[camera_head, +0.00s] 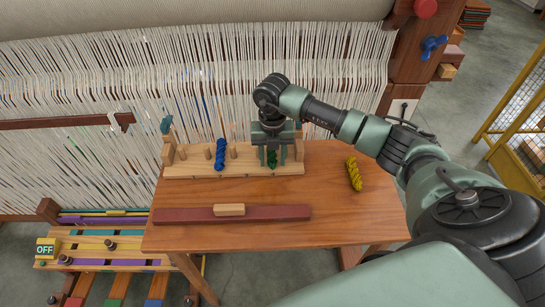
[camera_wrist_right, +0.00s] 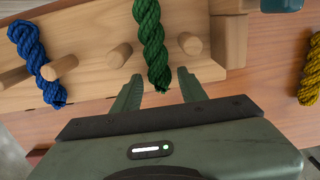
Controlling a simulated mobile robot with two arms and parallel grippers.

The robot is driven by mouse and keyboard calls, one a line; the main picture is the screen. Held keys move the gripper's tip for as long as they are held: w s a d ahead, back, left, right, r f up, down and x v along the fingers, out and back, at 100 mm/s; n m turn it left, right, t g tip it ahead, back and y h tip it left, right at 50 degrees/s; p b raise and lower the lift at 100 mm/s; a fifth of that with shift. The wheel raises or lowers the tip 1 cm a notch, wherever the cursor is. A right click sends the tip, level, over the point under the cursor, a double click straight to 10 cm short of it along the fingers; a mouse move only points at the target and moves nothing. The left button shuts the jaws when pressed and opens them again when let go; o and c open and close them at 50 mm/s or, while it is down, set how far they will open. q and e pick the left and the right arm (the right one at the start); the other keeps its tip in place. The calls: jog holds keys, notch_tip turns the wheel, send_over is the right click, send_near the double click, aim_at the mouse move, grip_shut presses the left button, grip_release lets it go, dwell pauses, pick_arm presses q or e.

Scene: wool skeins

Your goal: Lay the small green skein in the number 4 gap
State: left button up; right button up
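The small green skein (camera_head: 272,158) is at the right part of the wooden peg rack (camera_head: 195,170). In the right wrist view the green skein (camera_wrist_right: 152,45) lies between two pegs, its near end between my fingers. My right gripper (camera_head: 272,155) is over it; in the wrist view the gripper (camera_wrist_right: 160,85) is open, with a finger on each side and visible space around the skein's end. No gap numbers are readable. My left gripper is out of view.
A blue skein (camera_head: 220,153) sits further left in the rack, with an empty gap between it and the green one. A yellow skein (camera_head: 353,174) lies on the table (camera_head: 340,215) to the right. A dark red bar (camera_head: 180,215) with a wooden block (camera_head: 229,210) lies in front. Loom threads hang behind.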

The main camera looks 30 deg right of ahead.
jog(key=shift+r, duration=0.15)
notch_tip(320, 180, up, 12)
jog(key=b, duration=0.3)
dwell(0.4)
